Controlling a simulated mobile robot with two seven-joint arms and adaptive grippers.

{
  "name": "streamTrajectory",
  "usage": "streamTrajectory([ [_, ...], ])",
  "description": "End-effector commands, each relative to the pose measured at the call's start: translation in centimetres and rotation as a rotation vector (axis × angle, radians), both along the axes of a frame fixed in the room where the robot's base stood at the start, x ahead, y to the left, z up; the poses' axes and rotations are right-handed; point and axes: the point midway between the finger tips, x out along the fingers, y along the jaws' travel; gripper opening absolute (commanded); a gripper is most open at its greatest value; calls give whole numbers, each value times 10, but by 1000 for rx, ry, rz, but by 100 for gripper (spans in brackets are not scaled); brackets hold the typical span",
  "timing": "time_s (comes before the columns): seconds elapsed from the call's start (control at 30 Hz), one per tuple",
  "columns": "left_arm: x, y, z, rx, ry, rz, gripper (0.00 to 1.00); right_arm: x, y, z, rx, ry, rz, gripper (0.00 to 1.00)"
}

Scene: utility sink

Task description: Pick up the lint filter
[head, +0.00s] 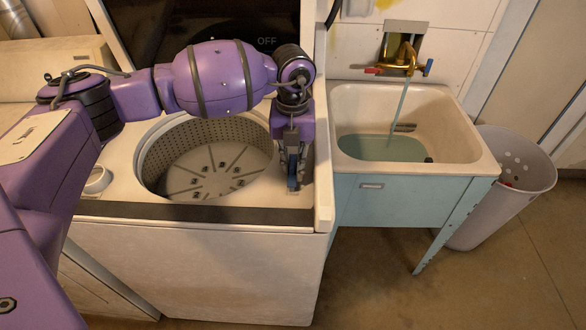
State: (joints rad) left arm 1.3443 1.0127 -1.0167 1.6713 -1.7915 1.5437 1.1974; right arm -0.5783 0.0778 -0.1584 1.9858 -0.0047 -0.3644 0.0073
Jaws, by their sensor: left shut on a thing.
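My left arm reaches in from the left across the top-loading washer (215,214). My left gripper (293,182) points down at the right side of the washer's top, just right of the open drum. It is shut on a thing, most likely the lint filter. The lint filter is small and mostly hidden by the fingers, so its shape cannot be made out, nor whether it is clear of the washer's top. My right gripper is not in view.
The drum (205,165) is open and looks empty. A round white cup-like opening (98,180) is at the washer's left. A utility sink (470,160) holds water under a running brass faucet (401,60). A pale perforated bin (520,185) stands to its right.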

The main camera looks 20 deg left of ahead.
Motion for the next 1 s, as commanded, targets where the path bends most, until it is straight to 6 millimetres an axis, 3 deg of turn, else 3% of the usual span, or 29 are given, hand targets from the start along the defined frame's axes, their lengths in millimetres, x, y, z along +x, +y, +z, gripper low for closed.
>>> streamTrajectory([
  [0.3, 2, 0, 87, 0, -6, -1, 0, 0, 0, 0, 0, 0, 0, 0],
  [0.5, 1, 0, 132, 0, -4, 0, 0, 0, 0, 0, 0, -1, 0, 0],
  [0.7, 1, 0, 156, 0, -2, 0, 0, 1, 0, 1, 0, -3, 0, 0],
  [1.0, 0, 0, 161, 0, -1, 0, 0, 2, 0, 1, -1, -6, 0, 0],
])
